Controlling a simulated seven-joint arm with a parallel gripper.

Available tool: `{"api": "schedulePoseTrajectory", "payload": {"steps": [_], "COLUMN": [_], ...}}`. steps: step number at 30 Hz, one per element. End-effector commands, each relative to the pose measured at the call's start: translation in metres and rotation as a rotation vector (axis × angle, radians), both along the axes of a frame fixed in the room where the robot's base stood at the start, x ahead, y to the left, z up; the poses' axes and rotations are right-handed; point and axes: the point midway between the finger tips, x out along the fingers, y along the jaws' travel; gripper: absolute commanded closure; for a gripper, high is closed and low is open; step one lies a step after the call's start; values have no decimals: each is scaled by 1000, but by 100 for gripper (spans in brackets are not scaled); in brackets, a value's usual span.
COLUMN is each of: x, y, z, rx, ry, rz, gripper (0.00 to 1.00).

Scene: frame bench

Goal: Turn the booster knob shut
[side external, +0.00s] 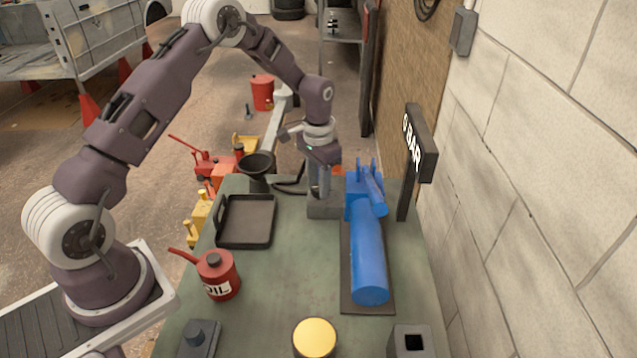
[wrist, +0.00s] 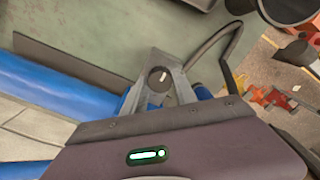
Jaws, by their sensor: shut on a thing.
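The blue booster (side external: 369,255) lies along a dark base plate at the right of the bench, with smaller blue parts at its far end. In the wrist view its blue body (wrist: 70,90) runs in from the left. My gripper (side external: 320,190) points down at the far end of the bench, just left of those blue parts. In the wrist view my gripper (wrist: 160,82) is shut around a small dark round knob (wrist: 157,75) with a white mark. The knob cannot be made out in the side view.
A black sign (side external: 417,152) reading "0 BAR" stands to the right of the booster. A black tray (side external: 222,222), a black funnel (side external: 257,168) and a red oil can (side external: 218,276) stand left. A yellow-topped can (side external: 314,338) is in front. The bench's middle is clear.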

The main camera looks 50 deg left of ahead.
Motion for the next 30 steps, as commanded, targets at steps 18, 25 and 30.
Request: {"api": "schedulePoseTrajectory", "payload": {"steps": [18, 25, 30], "x": [1, 0, 1], "y": [0, 0, 0], "z": [1, 0, 4], "rx": [1, 1, 1], "ry": [-2, -1, -2], "rz": [-26, -25, -24], "gripper": [57, 45, 45]}}
